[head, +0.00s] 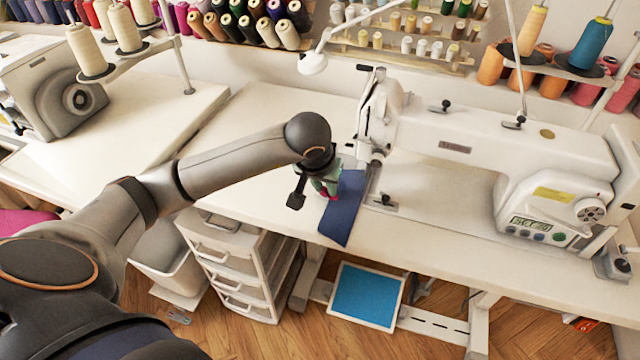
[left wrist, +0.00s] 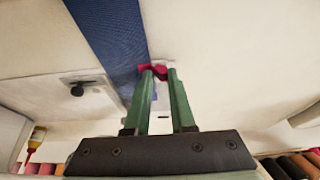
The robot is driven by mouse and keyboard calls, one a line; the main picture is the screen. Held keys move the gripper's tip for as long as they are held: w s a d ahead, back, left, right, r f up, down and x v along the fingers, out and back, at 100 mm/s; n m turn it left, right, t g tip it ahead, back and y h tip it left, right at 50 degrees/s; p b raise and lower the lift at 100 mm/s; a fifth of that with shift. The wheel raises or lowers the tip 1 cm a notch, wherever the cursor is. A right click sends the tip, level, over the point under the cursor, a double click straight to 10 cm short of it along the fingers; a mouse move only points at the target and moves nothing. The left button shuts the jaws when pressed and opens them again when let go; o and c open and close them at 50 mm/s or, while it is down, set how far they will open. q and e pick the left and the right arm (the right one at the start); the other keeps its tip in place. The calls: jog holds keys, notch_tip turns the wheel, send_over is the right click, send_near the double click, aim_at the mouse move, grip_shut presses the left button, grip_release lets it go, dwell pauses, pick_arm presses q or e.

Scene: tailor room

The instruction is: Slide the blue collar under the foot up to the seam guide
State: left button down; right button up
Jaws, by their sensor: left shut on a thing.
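The blue collar (head: 343,218) is a flat dark blue strip on the white sewing table, left of the machine head, with its near end at the table's front edge. It crosses the left wrist view (left wrist: 108,35) diagonally. My left gripper (head: 329,190) has green fingers and is shut at the collar's left edge; small red parts (left wrist: 152,69) show at the fingertips. The exact contact is partly hidden. The seam guide (head: 384,201), a small plate with a black knob, lies just right of the collar. The foot area (head: 376,160) is under the machine head; the foot's detail is unclear.
The white sewing machine (head: 470,150) fills the right of the table. A white drawer unit (head: 240,262) stands below, and a blue-topped pedal (head: 366,295) lies on the floor. Thread racks line the back. The tabletop left of my gripper is clear.

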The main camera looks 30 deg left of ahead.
pick_arm(q)
jog(key=shift+d, duration=0.2)
jog(key=c, duration=0.7)
grip_release()
jog(key=p+v, duration=0.1)
jog(key=v, duration=1.1)
jog(key=shift+s+r, duration=0.15)
jog(key=shift+r, duration=0.05)
